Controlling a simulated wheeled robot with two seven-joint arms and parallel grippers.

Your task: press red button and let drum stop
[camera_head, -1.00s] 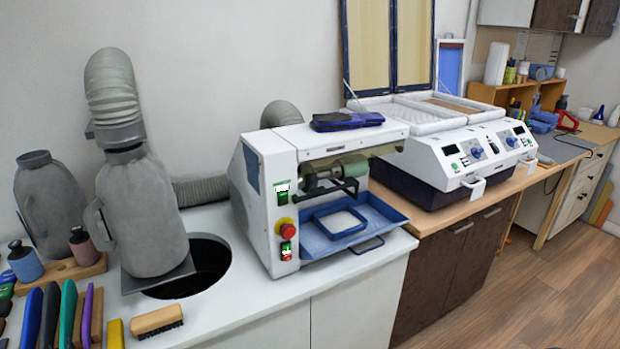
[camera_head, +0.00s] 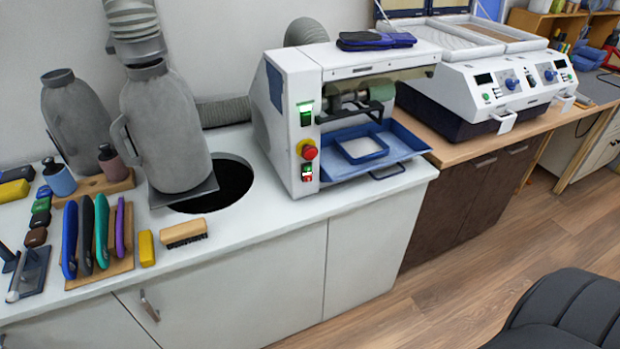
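The white drum machine (camera_head: 340,66) stands on the white counter, in the middle of the view. Its front panel carries a red mushroom button (camera_head: 309,152) on a yellow base. A green switch (camera_head: 305,115) sits above it, and a smaller red-and-green switch (camera_head: 307,173) sits below. The drum (camera_head: 349,102) is a greenish roller in the machine's opening, partly hidden by a dark bar; I cannot tell whether it turns. Neither of my grippers is in view, and nothing touches the button.
A blue tray (camera_head: 405,143) juts out below the drum. Grey jugs (camera_head: 165,130) and a dark round hole (camera_head: 228,182) are to the left. A brush (camera_head: 184,233) lies near the counter's front edge. A dark chair (camera_head: 570,315) stands at the lower right.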

